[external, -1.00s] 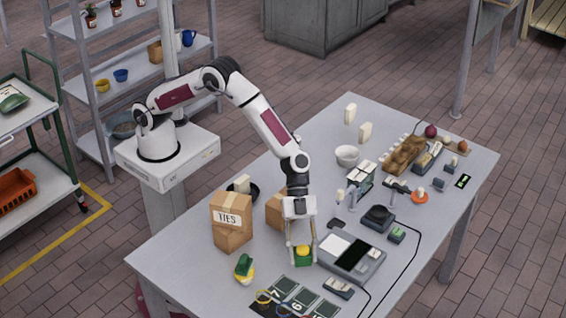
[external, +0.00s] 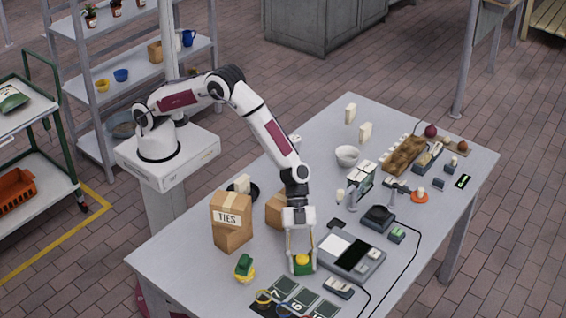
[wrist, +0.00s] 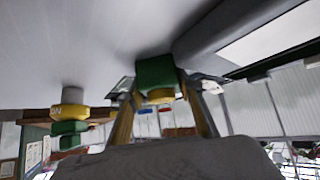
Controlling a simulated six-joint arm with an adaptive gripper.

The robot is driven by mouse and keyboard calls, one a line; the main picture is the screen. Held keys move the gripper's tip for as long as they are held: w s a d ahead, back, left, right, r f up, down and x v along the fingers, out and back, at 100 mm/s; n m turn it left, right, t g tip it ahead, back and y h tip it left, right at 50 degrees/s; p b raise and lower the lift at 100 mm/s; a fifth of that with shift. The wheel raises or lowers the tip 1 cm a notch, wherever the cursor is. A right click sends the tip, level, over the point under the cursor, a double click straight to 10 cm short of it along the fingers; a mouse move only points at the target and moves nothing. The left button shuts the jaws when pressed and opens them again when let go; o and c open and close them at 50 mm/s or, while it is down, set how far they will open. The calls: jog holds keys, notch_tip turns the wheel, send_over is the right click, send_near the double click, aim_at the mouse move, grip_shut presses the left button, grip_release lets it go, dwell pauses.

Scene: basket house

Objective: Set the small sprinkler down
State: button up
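The small sprinkler (external: 302,267), green with a yellow top, is between the two fingers of my gripper (external: 302,262). My gripper is shut on it, with a finger against each side. In the wrist view the sprinkler's green body (wrist: 157,74) shows between the fingertips (wrist: 158,92), with some yellow beside it. It is upright and at or just above the grey table (external: 190,258), left of the grey scale-like device; I cannot tell whether its underside touches.
A second green and yellow item (external: 244,269) stands to the left. The "TIES" box (external: 231,235) and another carton (external: 276,211) stand behind. A grey device (external: 350,256) is close on the right. Dark numbered mats (external: 300,296) lie in front.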

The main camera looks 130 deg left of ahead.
jog(key=o, duration=0.3)
jog(key=shift+r, duration=0.2)
jog(key=shift+v, duration=5.95)
